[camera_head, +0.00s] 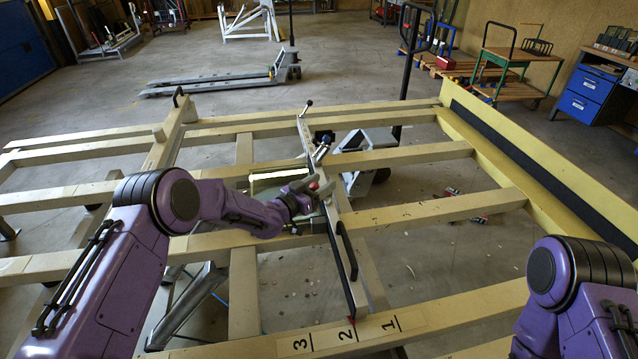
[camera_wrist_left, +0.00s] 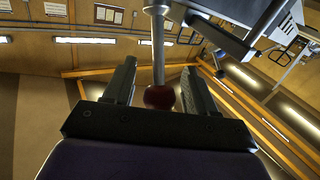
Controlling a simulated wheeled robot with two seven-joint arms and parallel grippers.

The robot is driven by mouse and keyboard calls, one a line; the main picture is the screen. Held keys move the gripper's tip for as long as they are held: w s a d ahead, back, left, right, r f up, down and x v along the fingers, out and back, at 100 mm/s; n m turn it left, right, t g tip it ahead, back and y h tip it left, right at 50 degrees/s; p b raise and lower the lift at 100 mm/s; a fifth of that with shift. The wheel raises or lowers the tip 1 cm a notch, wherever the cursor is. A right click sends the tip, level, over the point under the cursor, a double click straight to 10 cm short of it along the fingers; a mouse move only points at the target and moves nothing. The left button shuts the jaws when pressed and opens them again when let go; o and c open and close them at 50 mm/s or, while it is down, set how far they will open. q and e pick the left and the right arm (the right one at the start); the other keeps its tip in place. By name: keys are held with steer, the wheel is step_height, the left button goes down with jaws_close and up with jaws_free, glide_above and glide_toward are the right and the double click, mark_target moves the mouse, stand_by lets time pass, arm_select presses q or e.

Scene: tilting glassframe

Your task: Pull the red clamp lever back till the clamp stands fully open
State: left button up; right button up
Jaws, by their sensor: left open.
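The red clamp lever shows in the left wrist view as a round dark-red knob (camera_wrist_left: 159,97) on a straight metal rod (camera_wrist_left: 158,45). The knob lies between the two fingers of my left gripper (camera_wrist_left: 160,78), with a gap visible on either side. In the head view my left gripper (camera_head: 304,194) is at the clamp beside the long crossbar, and the small red knob (camera_head: 314,186) shows at its fingertips. The gripper is open and partly covers the clamp, so how far the clamp stands open cannot be told. My right gripper is out of view.
The yellow-beige frame beams (camera_head: 420,211) surround the clamp. The crossbar (camera_head: 338,230) carries a black handle (camera_head: 347,250) and ends by a scale (camera_head: 350,333) marked 1, 2, 3. A pallet truck (camera_head: 222,82) stands behind on open floor.

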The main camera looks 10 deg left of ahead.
arm_select(q)
jaws_close()
